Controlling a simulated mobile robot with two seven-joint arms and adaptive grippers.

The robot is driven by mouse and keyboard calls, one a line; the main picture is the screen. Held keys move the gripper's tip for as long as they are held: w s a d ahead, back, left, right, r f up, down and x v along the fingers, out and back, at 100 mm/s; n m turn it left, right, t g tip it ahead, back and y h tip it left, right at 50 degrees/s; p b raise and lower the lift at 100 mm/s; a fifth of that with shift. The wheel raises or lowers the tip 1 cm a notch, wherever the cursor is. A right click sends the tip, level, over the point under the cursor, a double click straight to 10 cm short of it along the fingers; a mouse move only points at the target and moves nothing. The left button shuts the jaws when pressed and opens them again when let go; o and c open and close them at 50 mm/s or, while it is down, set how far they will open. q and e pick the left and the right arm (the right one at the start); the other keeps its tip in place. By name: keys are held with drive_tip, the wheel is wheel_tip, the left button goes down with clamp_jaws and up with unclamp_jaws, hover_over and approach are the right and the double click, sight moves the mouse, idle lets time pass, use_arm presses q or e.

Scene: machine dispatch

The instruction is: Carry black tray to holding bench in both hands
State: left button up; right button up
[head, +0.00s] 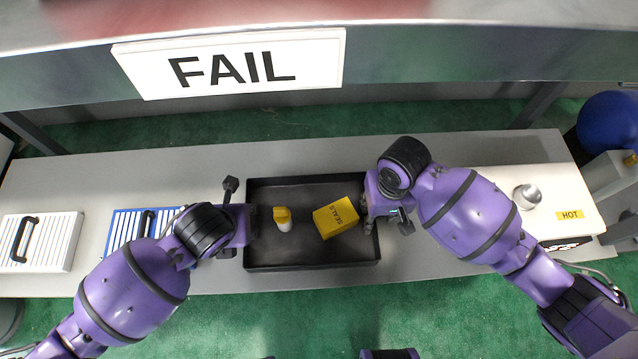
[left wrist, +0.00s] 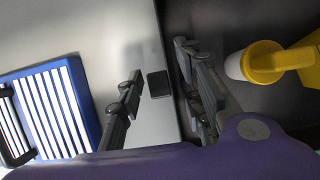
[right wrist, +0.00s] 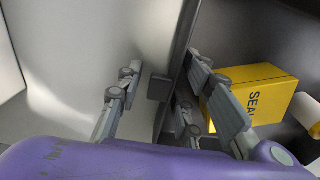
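The black tray (head: 310,262) lies on the grey bench in the head view. In it are a yellow box marked SEALS (head: 336,217) and a small yellow-and-white item (head: 283,219). My left gripper (head: 240,222) is at the tray's left wall. In the left wrist view its open fingers (left wrist: 162,95) stand on either side of the wall and its small dark tab (left wrist: 158,84). My right gripper (head: 381,210) is at the right wall. In the right wrist view its open fingers (right wrist: 162,98) likewise straddle the wall and a tab (right wrist: 158,87).
A blue-edged rack (head: 125,228) and a white rack (head: 40,243) stand left on the bench. A white unit labelled HOT (head: 565,205) with a metal cup (head: 527,196) stands right. A shelf with a FAIL sign (head: 235,65) runs across the top of the head view.

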use_arm(q)
clamp_jaws()
use_arm(e)
drive_tip(key=shift+w+a+r, duration=0.1)
drive_tip(key=shift+w+r, duration=0.1)
drive_tip(key=shift+w, duration=0.1)
clamp_jaws()
